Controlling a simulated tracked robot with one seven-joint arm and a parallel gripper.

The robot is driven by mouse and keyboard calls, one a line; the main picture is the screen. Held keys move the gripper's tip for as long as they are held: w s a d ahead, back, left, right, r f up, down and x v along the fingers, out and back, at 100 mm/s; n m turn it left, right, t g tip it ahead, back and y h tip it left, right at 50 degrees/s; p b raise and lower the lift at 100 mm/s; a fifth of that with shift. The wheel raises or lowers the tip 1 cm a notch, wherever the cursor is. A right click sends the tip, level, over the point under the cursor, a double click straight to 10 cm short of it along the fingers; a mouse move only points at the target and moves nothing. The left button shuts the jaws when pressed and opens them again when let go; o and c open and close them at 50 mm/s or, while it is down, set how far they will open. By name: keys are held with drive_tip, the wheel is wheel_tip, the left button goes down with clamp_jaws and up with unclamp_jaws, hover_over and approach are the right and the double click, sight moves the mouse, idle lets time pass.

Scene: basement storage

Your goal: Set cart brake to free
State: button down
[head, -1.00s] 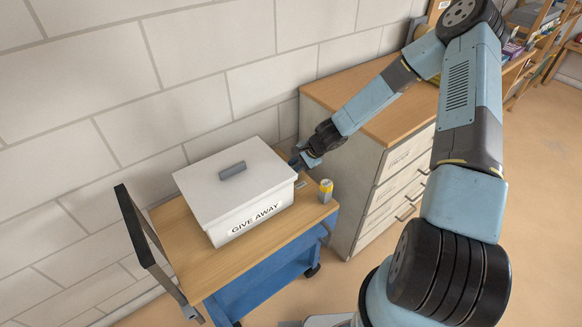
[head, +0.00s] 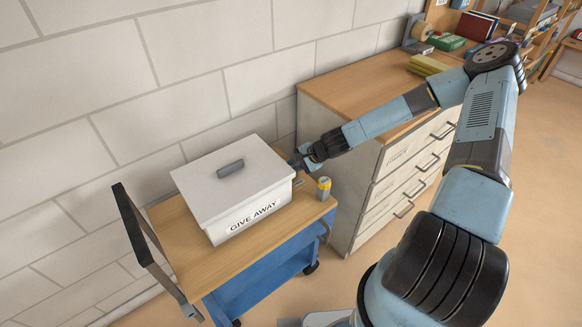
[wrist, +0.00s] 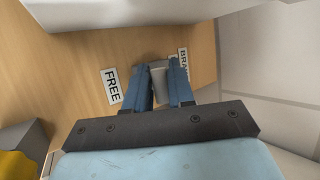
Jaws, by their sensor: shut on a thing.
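The cart (head: 165,222) has a wooden top and a blue body, and stands against the block wall. In the wrist view, its top (wrist: 75,65) carries a white FREE label (wrist: 111,86) and another label reading "BRA" (wrist: 184,62), partly hidden. A grey brake lever (wrist: 158,74) stands between the two labels; which setting it points to is unclear. My gripper (wrist: 158,88) has its blue fingers shut on the lever. In the head view, my gripper (head: 298,162) is at the cart's far right corner, behind the white box, and the lever is hidden.
A white lidded GIVE AWAY box (head: 232,190) fills much of the cart top, close beside my gripper. A drawer cabinet (head: 368,190) is just right of the cart. Floor in front is open.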

drive_tip(key=shift+s+f, duration=0.15)
drive_tip(key=shift+s, duration=0.05)
drive_tip(key=c, duration=1)
unclamp_jaws()
drive_tip(key=shift+d, duration=0.1)
drive_tip(key=v, duration=1.3)
drive_tip(key=shift+d+r, duration=0.2)
drive_tip(key=shift+r, duration=0.15)
drive_tip(key=s+d+r+n+h, duration=0.3)
drive_tip(key=s+r+n+h, duration=0.15)
drive_tip(key=r, duration=0.75)
drive_tip(key=s+d+r+n+h, duration=0.2)
drive_tip(key=s+r+n+h, duration=0.3)
drive_tip(key=r, duration=0.7)
drive_tip(key=s+d+r, duration=0.1)
drive_tip(key=s+r, duration=0.4)
drive_tip(key=s+d+r+t+y, duration=0.1)
drive_tip(key=s+r, duration=0.4)
drive_tip(key=s, duration=0.1)
drive_tip(key=s+d+r+t, duration=0.1)
drive_tip(key=s+d+r, duration=0.1)
drive_tip(key=s+r, duration=0.3)
drive_tip(key=shift+s+y, duration=0.25)
drive_tip(key=shift+s, duration=0.2)
